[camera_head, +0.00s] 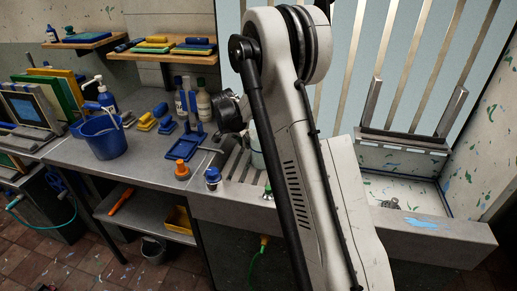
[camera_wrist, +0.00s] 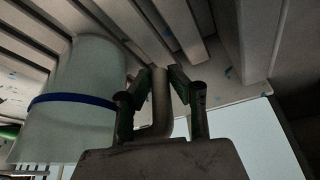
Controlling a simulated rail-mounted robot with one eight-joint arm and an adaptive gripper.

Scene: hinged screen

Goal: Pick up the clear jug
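The clear jug (camera_wrist: 75,120) is a pale, see-through cylinder with a blue band, large at the left of the wrist view. In the head view a pale part of it (camera_head: 256,158) shows at the sink's left, mostly hidden behind my arm. A grey curved bar (camera_wrist: 160,105), apparently the jug's handle, stands right of the jug's body. My gripper (camera_wrist: 163,82) is open, with one finger on each side of this bar. A gap seems to show beside the bar; contact is hard to judge.
A slatted rack (camera_head: 238,165) lies beside the jug. An orange-capped item (camera_head: 182,169) and a blue-topped jar (camera_head: 212,178) stand near the counter's front. A blue bucket (camera_head: 103,138) stands farther left. The sink (camera_head: 405,194) is right of my arm.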

